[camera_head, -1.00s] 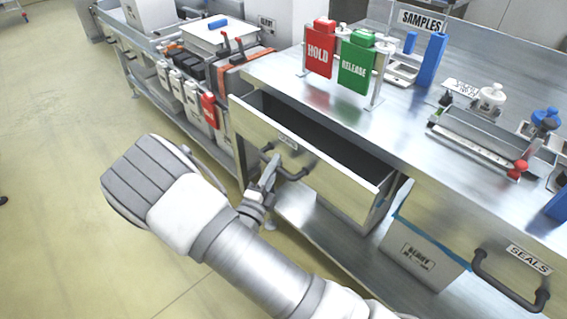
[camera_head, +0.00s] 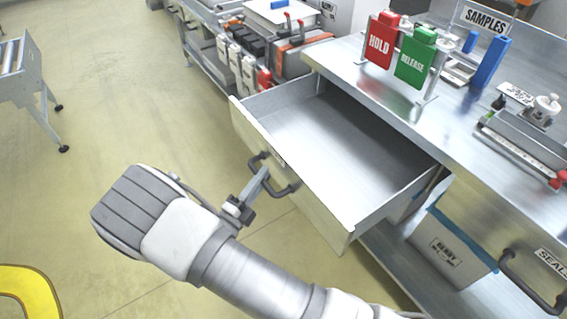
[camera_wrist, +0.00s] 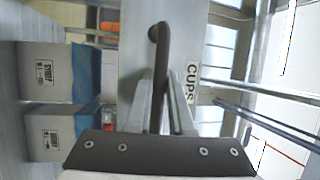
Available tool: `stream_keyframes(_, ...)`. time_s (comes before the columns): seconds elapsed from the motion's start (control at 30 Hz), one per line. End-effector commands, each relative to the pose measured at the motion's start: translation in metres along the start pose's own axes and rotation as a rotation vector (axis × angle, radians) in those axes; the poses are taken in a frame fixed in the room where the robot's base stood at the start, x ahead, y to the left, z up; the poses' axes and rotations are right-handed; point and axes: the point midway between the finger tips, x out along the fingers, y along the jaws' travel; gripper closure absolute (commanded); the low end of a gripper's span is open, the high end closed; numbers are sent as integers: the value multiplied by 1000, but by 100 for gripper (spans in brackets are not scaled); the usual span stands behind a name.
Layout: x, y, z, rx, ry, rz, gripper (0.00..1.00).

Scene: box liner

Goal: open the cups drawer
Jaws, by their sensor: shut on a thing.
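The cups drawer (camera_head: 300,190) stands far out of the steel bench in the head view, and its inside looks empty. Its dark bar handle (camera_head: 286,189) is on the front panel. My gripper (camera_head: 262,174) is at the handle and shut on it. In the wrist view, the two fingers of my gripper (camera_wrist: 166,100) close around the handle (camera_wrist: 160,60), beside the CUPS label (camera_wrist: 191,84). The exact finger contact is partly hidden in the head view.
The bench top holds a red HOLD sign (camera_head: 380,42), a green RELEASE sign (camera_head: 415,60) and a blue block (camera_head: 491,62). A SEALS drawer (camera_head: 500,235) is shut at the right. A grey conveyor (camera_head: 25,75) stands at the left. Floor in front of the drawer is clear.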

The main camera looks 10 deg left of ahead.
Motion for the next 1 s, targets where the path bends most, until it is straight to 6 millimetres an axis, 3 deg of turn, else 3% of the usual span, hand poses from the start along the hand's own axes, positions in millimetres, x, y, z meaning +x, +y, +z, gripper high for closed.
stream_keyframes(0.2, -46, -9, 19, 0, -2, 1, 100)
stream_keyframes(0.4, -68, -13, 28, -2, 0, 1, 100)
stream_keyframes(0.9, -75, -15, 31, -2, 1, 1, 100)
stream_keyframes(0.93, -75, -15, 31, -2, 1, 1, 77)
stream_keyframes(1.0, -75, -15, 31, -1, 1, 0, 64)
